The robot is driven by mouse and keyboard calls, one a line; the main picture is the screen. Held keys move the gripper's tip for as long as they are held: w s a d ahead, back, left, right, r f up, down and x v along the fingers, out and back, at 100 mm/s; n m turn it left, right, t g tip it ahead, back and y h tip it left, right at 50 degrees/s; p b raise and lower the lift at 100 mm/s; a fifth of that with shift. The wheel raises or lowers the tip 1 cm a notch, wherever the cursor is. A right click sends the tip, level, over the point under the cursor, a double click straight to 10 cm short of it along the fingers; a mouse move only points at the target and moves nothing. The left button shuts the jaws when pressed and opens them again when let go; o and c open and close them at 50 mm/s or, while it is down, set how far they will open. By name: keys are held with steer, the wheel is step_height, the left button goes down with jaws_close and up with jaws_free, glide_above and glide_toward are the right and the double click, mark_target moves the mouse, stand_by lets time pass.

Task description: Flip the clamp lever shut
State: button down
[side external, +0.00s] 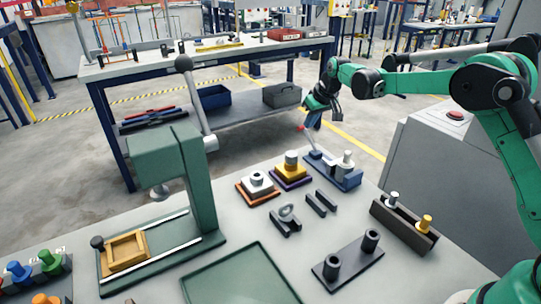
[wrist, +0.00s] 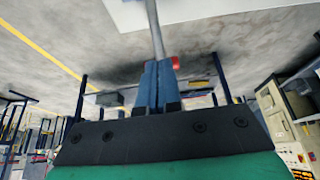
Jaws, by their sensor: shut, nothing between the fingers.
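The toggle clamp has a blue base (side external: 347,181) at the back edge of the table. Its grey lever (side external: 311,141) stands raised, slanting up and left to a red tip (side external: 300,127). My gripper (side external: 313,124) is beside the top of the lever, its blue fingers together and pointing down. In the wrist view the shut fingers (wrist: 158,68) overlap the end of the grey lever (wrist: 154,25), with the red tip (wrist: 175,62) just right of the fingertips. Whether they touch I cannot tell. The clamp base is out of the wrist view.
A green press (side external: 200,190) with a long lever stands at left. Stacked blocks (side external: 291,170), a dark two-post plate (side external: 347,262), a peg rack (side external: 405,224) and a green tray (side external: 240,280) share the table. A workbench (side external: 215,60) stands behind.

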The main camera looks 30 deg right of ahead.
mark_target(310, 141)
step_height(310, 141, up, 14)
steer(key=shift+s, duration=0.3)
stand_by(0.3)
steer(key=s+a+r+t, duration=0.1)
steer(key=s+a, duration=0.2)
steer(key=s, duration=0.2)
steer(key=s+a+r, duration=0.1)
steer(key=s+a, duration=0.2)
steer(key=s, duration=0.2)
steer(key=s+a+f, duration=0.1)
steer(key=s+f, duration=0.4)
steer(key=s, duration=0.2)
steer(key=s+a+f+t, duration=0.1)
steer(key=s+a+f, duration=0.1)
steer(key=s+f, duration=0.2)
steer(key=s, duration=0.3)
steer(key=shift+s+a+f, duration=0.25)
steer(key=shift+f, duration=0.15)
